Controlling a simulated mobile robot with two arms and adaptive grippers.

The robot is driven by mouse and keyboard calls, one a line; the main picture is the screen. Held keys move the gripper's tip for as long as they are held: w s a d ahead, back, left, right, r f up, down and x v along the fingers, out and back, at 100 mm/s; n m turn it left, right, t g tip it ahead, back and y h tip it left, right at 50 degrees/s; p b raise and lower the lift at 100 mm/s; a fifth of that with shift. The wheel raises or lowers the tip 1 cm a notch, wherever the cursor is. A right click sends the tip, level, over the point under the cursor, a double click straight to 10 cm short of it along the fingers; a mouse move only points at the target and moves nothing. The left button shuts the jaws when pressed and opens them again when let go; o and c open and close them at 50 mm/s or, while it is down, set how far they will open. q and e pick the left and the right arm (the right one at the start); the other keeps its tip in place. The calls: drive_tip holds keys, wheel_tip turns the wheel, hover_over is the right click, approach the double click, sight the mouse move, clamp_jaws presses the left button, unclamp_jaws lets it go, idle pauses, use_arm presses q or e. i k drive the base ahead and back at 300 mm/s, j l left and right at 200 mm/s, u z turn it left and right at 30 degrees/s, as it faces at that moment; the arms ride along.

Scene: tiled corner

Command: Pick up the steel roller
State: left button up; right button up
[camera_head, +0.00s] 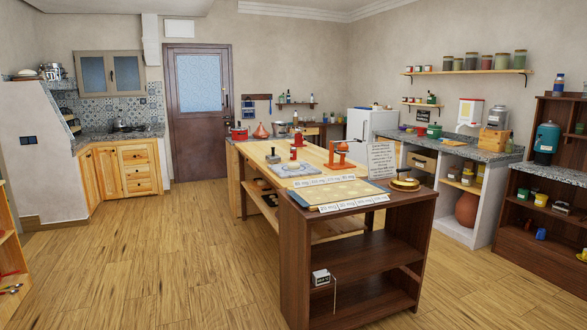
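I cannot pick out a steel roller for certain in the head view. The nearest work surface is a dark wooden shelf unit (355,257) at the end of a long wooden table (254,153). On its top lie a yellowish mat (340,192) with printed paper strips along its edges and a round wooden piece with a dark handle (404,183). Small items on the wooden table include a red-topped device (294,158) on a grey slab and an orange stand (340,155); their details are too small to tell. Neither gripper is in view.
Open plank floor (150,255) lies left of the table. A small box (320,277) sits on the dark unit's lower shelf. A stone-topped counter (455,153) and dark shelving (548,195) line the right wall. Wooden cabinets (125,170) and a door (198,115) are at the back left.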

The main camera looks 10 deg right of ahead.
sight(273, 158)
drive_tip(key=i+u, duration=0.35)
drive_tip(key=i, duration=3.4)
drive_tip(key=i+z, duration=0.2)
drive_tip(key=i, duration=0.3)
drive_tip(key=i+j+z, duration=0.2)
drive_tip(key=i, duration=0.3)
drive_tip(key=i+j+z, duration=0.2)
drive_tip(key=i, duration=0.25)
drive_tip(key=i+j+z, duration=0.2)
drive_tip(key=i+j, duration=0.15)
drive_tip(key=i, duration=0.1)
